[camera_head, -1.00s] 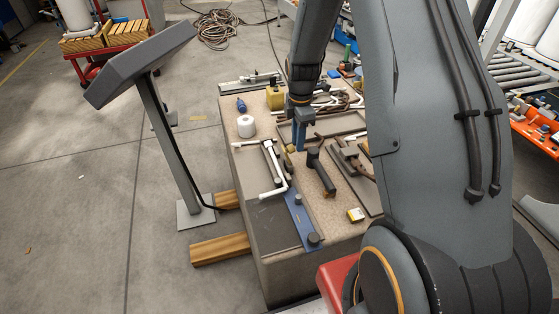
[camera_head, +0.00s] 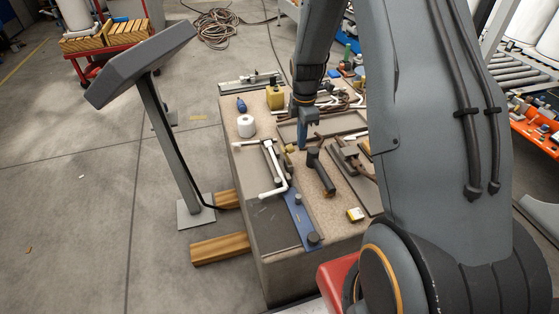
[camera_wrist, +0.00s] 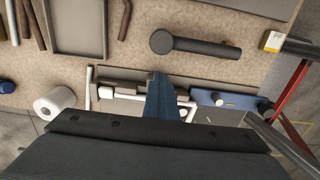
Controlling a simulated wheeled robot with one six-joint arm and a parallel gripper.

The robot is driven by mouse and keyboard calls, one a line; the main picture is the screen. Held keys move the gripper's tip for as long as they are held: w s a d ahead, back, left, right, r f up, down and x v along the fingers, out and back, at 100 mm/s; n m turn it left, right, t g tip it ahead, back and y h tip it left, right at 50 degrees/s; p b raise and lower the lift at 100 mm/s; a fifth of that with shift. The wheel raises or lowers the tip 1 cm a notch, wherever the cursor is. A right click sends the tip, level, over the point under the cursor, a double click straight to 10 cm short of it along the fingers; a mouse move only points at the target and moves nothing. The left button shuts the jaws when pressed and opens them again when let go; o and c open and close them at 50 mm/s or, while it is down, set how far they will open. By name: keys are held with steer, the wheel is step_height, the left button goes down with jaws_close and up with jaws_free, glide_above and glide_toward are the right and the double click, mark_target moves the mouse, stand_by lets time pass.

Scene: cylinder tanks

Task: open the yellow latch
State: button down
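A small dull yellow piece (camera_head: 289,159), which may be the yellow latch, shows beside a white-handled clamp fixture (camera_head: 270,163) on the workbench. My gripper (camera_head: 302,147), with blue fingers, points down over the bench just right of and behind this piece. In the wrist view the blue of my gripper (camera_wrist: 162,97) covers part of the fixture, whose white bar (camera_wrist: 121,93) shows to its left. I cannot make out the yellow piece in that view. No held object is visible, and the gap between the fingers cannot be made out.
A black-handled tool (camera_head: 320,171) lies close to the gripper. A blue plate (camera_head: 299,222) with dark knobs lies at the near side. A white roll (camera_head: 246,126) and a yellow container (camera_head: 275,97) stand on the bench. Flat grey trays (camera_head: 335,127) lie behind.

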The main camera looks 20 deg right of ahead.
steer(key=shift+d, duration=0.15)
steer(key=shift+d+f, duration=0.1)
steer(key=shift+d, duration=0.3)
steer(key=shift+d, duration=0.15)
steer(key=shift+d+f, duration=0.1)
steer(key=shift+d, duration=0.3)
steer(key=c, duration=2.2)
jaws_free()
step_height(320, 180, up, 8)
steer(key=p, duration=0.5)
steer(key=shift+p, duration=0.35)
